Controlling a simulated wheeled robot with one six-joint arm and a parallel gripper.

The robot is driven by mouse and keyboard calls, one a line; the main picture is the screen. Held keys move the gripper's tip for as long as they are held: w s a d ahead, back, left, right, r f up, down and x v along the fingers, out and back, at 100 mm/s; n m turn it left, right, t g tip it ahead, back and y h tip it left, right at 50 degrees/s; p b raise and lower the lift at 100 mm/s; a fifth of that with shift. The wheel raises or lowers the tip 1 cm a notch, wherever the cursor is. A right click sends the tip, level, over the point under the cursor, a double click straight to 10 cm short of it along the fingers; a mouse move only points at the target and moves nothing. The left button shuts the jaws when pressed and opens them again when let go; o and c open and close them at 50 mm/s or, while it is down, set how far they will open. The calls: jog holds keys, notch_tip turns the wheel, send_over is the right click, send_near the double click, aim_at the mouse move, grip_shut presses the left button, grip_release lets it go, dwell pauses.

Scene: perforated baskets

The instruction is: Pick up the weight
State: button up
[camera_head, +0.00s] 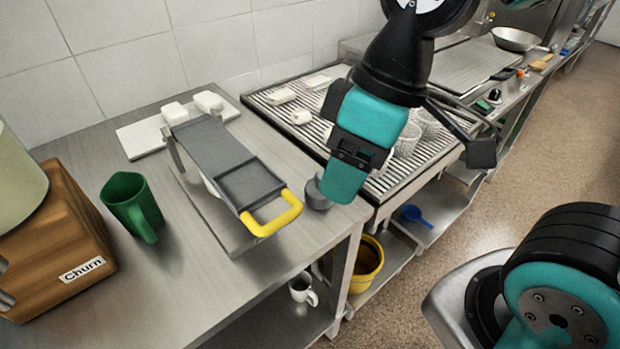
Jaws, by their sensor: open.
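A small grey rounded metal piece, which looks like the weight (314,194), stands on the steel table near its right front corner. It is just right of the yellow-handled press. My gripper (340,183) is teal and black and reaches down from the top of the view. Its tip covers the right part of the weight. The near finger hides the far one, and I cannot tell whether the gripper touches the weight or the weight lies between the fingers.
The grey press with a yellow handle (272,217) stands close on the left. A green jug (131,203) and a wooden box labelled Churn (62,232) are further left. A slatted rack (386,187) lies behind. A yellow bucket (370,262) and white mug (301,288) are below.

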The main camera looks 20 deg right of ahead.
jog(key=w+d+r+n+h+p, duration=0.1)
jog(key=w+d+n+h+p, duration=0.1)
jog(key=w+n, duration=0.55)
jog(key=n+h+p, duration=0.2)
jog(key=n, duration=0.6)
send_over(319, 177)
notch_tip(319, 177, down, 13)
jog(key=shift+r, duration=0.1)
jog(key=shift+w+d+f, duration=0.15)
jog(key=shift+d+f, duration=0.05)
jog(key=shift+f, duration=1.1)
jog(key=shift+w+d+f, duration=0.15)
jog(key=shift+f, duration=1.15)
grip_shut()
